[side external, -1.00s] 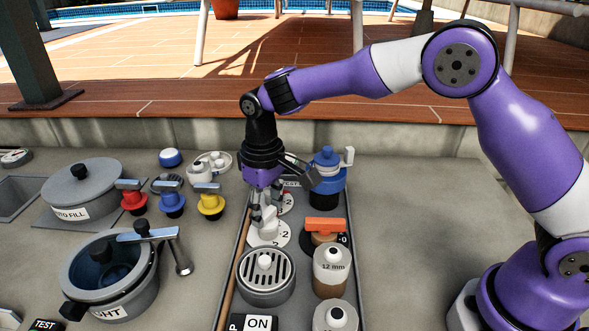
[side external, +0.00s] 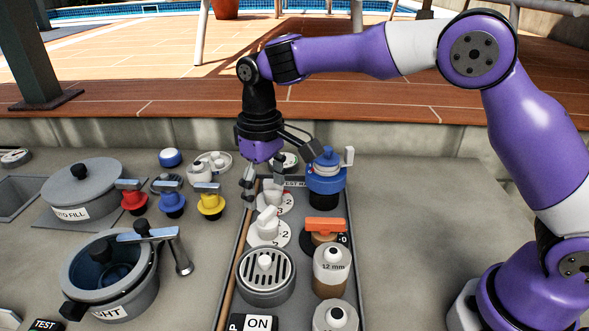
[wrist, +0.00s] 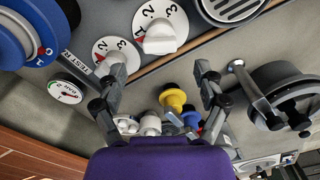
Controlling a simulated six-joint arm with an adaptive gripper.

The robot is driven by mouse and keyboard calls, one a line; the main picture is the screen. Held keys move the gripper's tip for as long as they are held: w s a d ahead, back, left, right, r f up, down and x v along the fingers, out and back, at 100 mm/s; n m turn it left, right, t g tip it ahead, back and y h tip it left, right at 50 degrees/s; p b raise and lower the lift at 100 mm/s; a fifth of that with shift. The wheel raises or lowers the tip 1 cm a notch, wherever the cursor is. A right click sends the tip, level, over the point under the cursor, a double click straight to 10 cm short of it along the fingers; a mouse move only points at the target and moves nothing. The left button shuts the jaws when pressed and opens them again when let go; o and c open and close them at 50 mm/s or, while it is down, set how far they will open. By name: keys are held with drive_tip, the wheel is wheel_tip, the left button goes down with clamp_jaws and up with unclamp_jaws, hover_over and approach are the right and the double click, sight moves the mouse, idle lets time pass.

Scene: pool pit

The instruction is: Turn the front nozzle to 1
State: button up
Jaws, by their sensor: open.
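The front nozzle is a white numbered dial (side external: 257,240) with a white knob (side external: 267,219), in the grey tray near the round grille. In the wrist view the dial (wrist: 150,13) shows 1, 2 and 3, with a red mark near the 1; exact alignment is hard to tell. Its knob (wrist: 166,40) is tilted across the dial. My gripper (side external: 263,188) is open and empty, above and behind the front knob, apart from it. In the wrist view its fingers (wrist: 160,72) are spread wide. A second similar dial (side external: 286,203) lies behind, partly hidden by my gripper.
A blue valve (side external: 326,185) stands close right of my gripper. Red (side external: 133,199), blue (side external: 172,203) and yellow (side external: 210,205) valves stand left.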

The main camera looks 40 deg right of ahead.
sight(267, 211)
wheel_tip(267, 211, up, 7)
drive_tip(key=shift+r, duration=0.15)
drive_tip(key=s+d+r+m+t, duration=0.1)
drive_tip(key=s+d+r+t, duration=0.1)
drive_tip(key=s+d+r, duration=0.4)
drive_tip(key=s+d+f+m+t, duration=0.1)
drive_tip(key=s+d+f, duration=0.1)
drive_tip(key=s, duration=0.4)
drive_tip(key=s+d+f+m+t, duration=0.1)
drive_tip(key=s+d+f+t, duration=0.1)
drive_tip(key=s, duration=0.4)
drive_tip(key=shift+d+f+t, duration=0.3)
drive_tip(key=shift+d+f, duration=0.55)
drive_tip(key=shift+d, duration=0.2)
drive_tip(key=shift+c, duration=0.4)
